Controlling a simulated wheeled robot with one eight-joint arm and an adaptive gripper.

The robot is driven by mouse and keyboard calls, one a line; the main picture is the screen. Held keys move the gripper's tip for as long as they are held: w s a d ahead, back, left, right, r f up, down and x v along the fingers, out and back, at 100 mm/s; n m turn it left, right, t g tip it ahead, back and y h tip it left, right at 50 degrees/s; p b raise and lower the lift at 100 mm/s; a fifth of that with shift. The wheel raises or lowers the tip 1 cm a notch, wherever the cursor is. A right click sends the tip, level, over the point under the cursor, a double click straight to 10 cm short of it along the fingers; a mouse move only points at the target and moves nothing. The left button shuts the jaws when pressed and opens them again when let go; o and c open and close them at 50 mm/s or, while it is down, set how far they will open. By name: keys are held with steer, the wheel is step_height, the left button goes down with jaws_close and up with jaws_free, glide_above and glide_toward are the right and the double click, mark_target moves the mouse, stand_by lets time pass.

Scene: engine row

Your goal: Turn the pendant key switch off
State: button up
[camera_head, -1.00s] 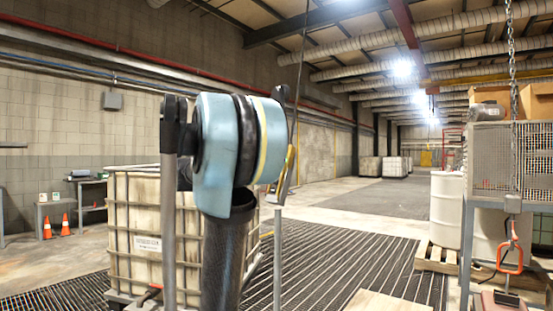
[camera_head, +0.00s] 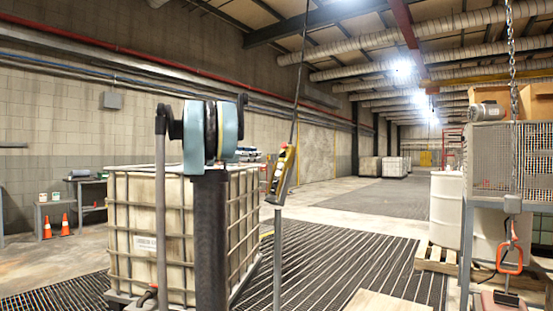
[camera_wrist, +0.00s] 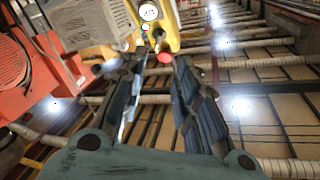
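The yellow pendant (camera_head: 281,174) hangs on a dark cable just right of my arm in the head view. I cannot tell whether a fingertip touches the pendant.
A caged white tank (camera_head: 135,215) stands behind my arm. A slim grey post (camera_head: 277,255) stands below the pendant. A mesh-sided bench (camera_head: 492,160), a chain with an orange hook (camera_head: 510,259) and white drums (camera_head: 446,208) are at right. The grated floor in the middle is clear.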

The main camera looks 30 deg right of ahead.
mark_target(283, 154)
steer(key=d, duration=0.5)
steer(key=w+d, duration=0.1)
steer(key=d, duration=0.8)
steer(key=shift+w+d, duration=0.35)
steer(key=shift+w, duration=0.05)
jaws_close()
